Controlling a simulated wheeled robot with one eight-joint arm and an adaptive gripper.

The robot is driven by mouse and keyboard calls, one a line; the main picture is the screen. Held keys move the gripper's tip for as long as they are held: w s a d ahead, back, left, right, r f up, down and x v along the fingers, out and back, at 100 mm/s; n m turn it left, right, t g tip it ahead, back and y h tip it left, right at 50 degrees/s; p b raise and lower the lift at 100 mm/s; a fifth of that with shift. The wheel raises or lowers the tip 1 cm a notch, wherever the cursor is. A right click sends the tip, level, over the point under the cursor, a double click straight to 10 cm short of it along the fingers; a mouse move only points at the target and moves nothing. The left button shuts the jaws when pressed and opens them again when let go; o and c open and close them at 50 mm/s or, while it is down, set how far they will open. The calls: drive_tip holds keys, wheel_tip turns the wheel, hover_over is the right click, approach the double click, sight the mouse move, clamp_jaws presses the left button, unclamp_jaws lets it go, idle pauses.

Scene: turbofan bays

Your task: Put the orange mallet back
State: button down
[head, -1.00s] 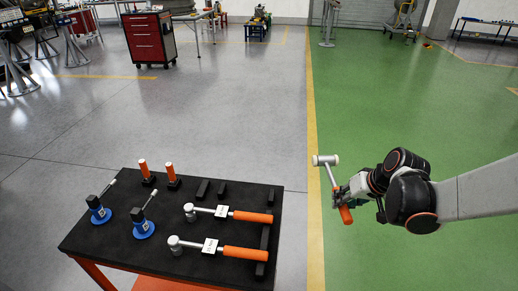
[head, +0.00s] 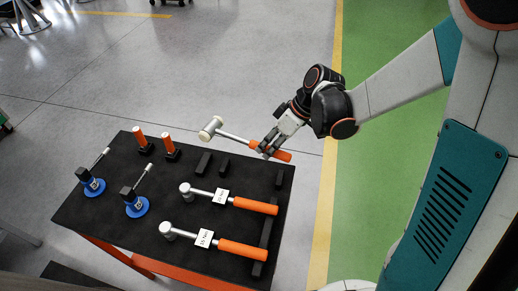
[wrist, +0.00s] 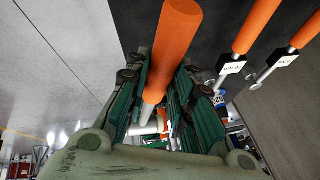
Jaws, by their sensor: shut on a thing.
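The orange mallet has a pale round head (head: 211,128) and an orange handle (head: 275,152). My gripper (head: 268,146) is shut on the handle near its shaft end and holds the mallet above the far edge of the black table (head: 230,271). The mallet head points to the left. In the wrist view the orange handle (wrist: 172,50) runs between the green fingers of my gripper (wrist: 155,95). Small black holder blocks (head: 204,162), (head: 224,167) and (head: 280,180) stand empty on the table near the mallet.
Two labelled torque wrenches with orange handles (head: 255,205) and (head: 243,250) lie on the table's right part. Two blue-based tools (head: 95,187) and (head: 136,207) stand at left. Two orange upright handles (head: 139,139) and (head: 168,145) stand at the back left.

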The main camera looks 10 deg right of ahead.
drive_tip(key=a+n, duration=0.1)
drive_tip(key=s+a+n+g, duration=0.1)
drive_tip(key=shift+s+a+r+n, duration=0.1)
drive_tip(key=shift+s+a+n, duration=0.1)
drive_tip(key=shift+s+n, duration=0.1)
drive_tip(key=shift+d, duration=0.2)
drive_tip(key=shift+f+b, duration=2.35)
drive_tip(key=shift+f, duration=0.3)
drive_tip(key=shift+f+b, duration=1.3)
drive_tip(key=shift+f, duration=0.05)
idle(0.3)
drive_tip(key=c, duration=1.3)
unclamp_jaws()
drive_tip(key=shift+r, duration=0.1)
drive_tip(key=v, duration=1.1)
drive_tip(key=shift+d+r, duration=0.25)
drive_tip(key=shift+r, duration=0.1)
